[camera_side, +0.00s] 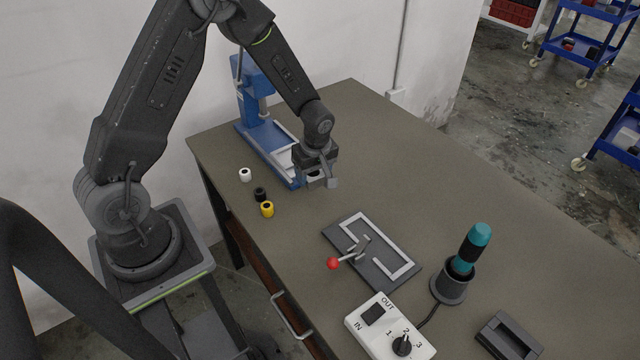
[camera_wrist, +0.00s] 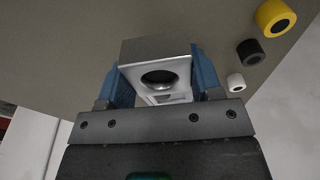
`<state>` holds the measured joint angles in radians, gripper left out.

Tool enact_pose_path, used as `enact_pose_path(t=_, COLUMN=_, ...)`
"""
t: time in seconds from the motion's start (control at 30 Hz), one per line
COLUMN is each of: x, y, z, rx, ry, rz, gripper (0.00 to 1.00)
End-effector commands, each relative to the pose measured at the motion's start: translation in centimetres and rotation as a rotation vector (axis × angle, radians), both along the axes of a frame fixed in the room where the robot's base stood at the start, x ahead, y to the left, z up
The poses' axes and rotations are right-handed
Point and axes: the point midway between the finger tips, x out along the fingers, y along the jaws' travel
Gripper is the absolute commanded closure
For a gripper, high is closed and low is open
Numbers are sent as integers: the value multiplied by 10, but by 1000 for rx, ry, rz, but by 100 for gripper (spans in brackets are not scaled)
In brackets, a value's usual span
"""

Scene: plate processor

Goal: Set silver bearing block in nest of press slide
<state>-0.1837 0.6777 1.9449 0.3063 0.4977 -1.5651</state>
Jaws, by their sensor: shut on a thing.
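The silver bearing block (camera_wrist: 157,66), a squared block with a round bore, is between the jaws of my gripper (camera_wrist: 160,85) in the wrist view. In the side view my gripper (camera_side: 321,180) is shut on it at the near end of the blue press (camera_side: 262,143), beside the pale press slide (camera_side: 283,156). The gripper and wrist hide much of the block and the slide's near end. I cannot tell whether the block touches the nest. Blue surfaces flank the block in the wrist view.
The table's right-rear area is clear.

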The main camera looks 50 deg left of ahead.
Motion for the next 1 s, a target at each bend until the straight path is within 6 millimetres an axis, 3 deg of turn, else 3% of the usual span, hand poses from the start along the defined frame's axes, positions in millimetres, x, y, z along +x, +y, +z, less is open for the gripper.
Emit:
enact_pose_path(t=0.2, x=-30, y=42, z=31, rx=1, ry=-3, rz=8, gripper=69)
enact_pose_path(t=0.53, x=-53, y=78, z=56, rx=1, ry=-2, rz=5, gripper=69)
enact_pose_path(t=1.0, x=14, y=135, z=64, rx=0, ry=-1, rz=85, gripper=69)
